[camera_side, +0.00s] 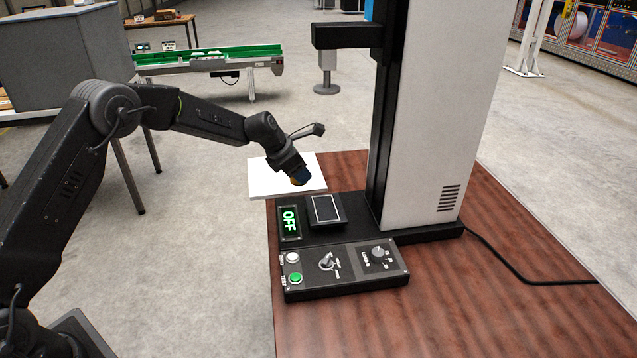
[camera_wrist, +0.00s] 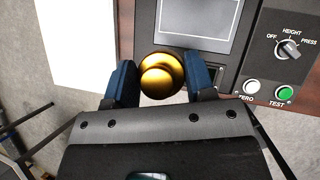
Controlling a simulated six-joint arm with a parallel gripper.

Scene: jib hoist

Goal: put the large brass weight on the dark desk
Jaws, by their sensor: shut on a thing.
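The brass weight (camera_wrist: 160,73) is a round, shiny gold knob shape seen from above in the wrist view. My gripper (camera_side: 300,177) is shut on it, with one blue fingertip on each side. In the side view the weight is mostly hidden by the fingers. My gripper is near the reddish-brown wooden desk's (camera_side: 520,300) far left corner, by the white board (camera_side: 262,184) and behind the black instrument. I cannot tell how far the weight is above the surface. No other brass weight shows, so its size cannot be compared.
The desk's right side is mostly clear besides a cable (camera_side: 535,282).

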